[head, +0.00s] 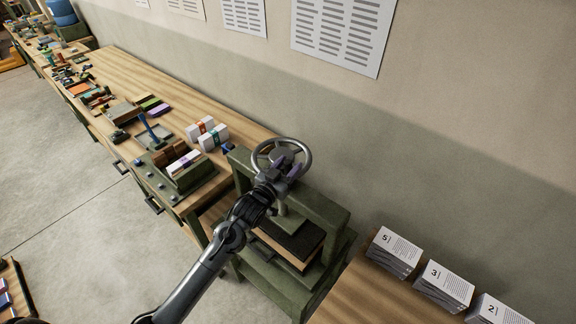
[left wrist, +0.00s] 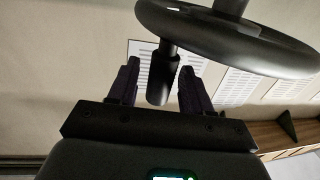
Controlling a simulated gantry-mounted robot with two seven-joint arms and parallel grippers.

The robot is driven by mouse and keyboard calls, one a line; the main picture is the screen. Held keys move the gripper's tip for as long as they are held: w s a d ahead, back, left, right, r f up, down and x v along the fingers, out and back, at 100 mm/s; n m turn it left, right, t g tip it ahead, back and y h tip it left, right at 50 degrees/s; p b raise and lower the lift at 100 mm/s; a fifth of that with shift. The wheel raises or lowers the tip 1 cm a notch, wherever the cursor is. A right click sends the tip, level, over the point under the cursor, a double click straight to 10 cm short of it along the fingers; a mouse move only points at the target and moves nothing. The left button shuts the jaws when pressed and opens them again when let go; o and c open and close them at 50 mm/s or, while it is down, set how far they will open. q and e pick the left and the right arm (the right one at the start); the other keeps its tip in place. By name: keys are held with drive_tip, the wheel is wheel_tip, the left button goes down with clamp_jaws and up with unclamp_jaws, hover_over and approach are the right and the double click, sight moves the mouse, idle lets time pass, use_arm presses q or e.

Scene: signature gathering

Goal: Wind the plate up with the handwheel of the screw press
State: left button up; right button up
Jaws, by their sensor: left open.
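The screw press (head: 330,215) is a green frame standing between two wooden benches. Its grey handwheel (head: 308,158) sits on top and also shows as a dark rim in the left wrist view (left wrist: 230,40). A dark cylindrical crank handle (left wrist: 160,78) hangs from the rim. My left gripper (head: 287,166) is at the wheel; in the left wrist view (left wrist: 158,68) its two purple fingers are open on either side of the handle, with visible gaps. The dark plate (head: 292,238) is inside the frame below the screw, partly hidden by the frame. My right gripper is not in view.
White paper stacks (head: 394,250) stand on the bench at the right. The left bench holds a green fixture with a block (head: 183,165), white bundles (head: 207,132) and many tools farther back. The wall with posted sheets (head: 340,30) rises behind the press.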

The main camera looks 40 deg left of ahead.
use_arm(q)
clamp_jaws()
drive_tip(key=shift+w+d, duration=0.1)
drive_tip(key=shift+d, duration=0.05)
idle(0.4)
